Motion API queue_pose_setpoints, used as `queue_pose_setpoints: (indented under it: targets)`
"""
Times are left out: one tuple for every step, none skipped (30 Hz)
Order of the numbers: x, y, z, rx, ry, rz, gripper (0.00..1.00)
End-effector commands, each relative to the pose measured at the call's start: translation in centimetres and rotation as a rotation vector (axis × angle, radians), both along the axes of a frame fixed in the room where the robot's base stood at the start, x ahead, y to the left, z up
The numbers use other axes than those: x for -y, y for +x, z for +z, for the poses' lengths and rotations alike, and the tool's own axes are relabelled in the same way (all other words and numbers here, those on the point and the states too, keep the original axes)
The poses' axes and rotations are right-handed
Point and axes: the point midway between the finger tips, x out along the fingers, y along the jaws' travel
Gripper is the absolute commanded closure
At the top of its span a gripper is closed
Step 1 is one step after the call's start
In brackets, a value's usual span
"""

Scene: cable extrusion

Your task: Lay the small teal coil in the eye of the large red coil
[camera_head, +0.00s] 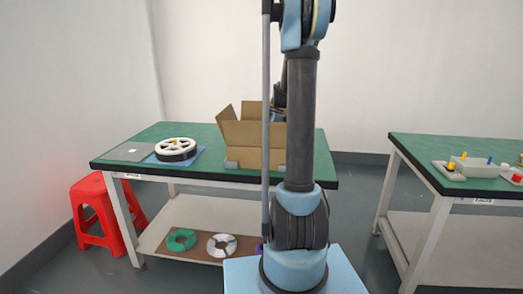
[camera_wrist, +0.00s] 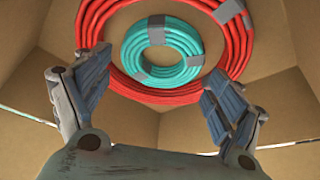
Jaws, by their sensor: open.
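In the wrist view, the small teal coil (camera_wrist: 127,55) lies inside the eye of the large red coil (camera_wrist: 100,30), near the lower left of that ring. The teal coil has grey tape bands, and so has the red one. Both are at the bottom of an open cardboard box, which the head view shows on the left table (camera_head: 241,134). My gripper (camera_wrist: 150,90) is open and empty, pointing down into the box, its two fingers on either side below the coils in the picture. The coils are hidden by the box walls in the head view.
The green-topped table (camera_head: 210,185) also holds a white reel (camera_head: 175,146) on a blue mat and a grey plate. Green and white coils (camera_head: 181,240) lie on its lower shelf. A red stool (camera_head: 98,207) stands left. Another table (camera_head: 460,150) with fixtures stands right.

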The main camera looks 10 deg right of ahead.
Motion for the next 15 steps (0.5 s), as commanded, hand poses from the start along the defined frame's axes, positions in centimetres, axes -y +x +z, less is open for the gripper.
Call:
queue_pose_setpoints:
  targets:
    - [0.4,0.1,0.8,-0.001,0.0,-0.002,0.14]
    - [0.6,0.1,1.4,-0.001,0.0,-0.002,0.14]
    - [0.9,0.2,2.1,-0.001,0.0,-0.002,0.14]
    - [1.1,0.2,2.6,-0.001,0.0,-0.002,0.14]
    - [1.3,0.3,3.2,-0.001,0.0,-0.002,0.14]
    - [1.6,0.4,3.9,0.0,0.0,-0.001,0.14]
    - [1.8,0.5,4.4,0.0,0.0,-0.001,0.14]
    - [2.0,0.5,4.9,0.0,0.0,-0.001,0.14]
    - [2.2,0.6,5.6,0.0,0.0,-0.001,0.14]
    - [2.4,0.7,6.0,0.0,0.0,-0.001,0.14]
    - [2.6,0.7,6.5,-0.001,0.0,-0.002,0.14]
    - [2.8,0.8,7.0,0.0,0.0,-0.001,0.14]
    - [3.0,0.8,7.4,0.0,0.0,-0.001,0.14]
    - [3.1,0.9,7.7,0.0,0.0,-0.001,0.14]
    - [3.2,0.9,8.1,0.0,0.0,0.0,0.14]
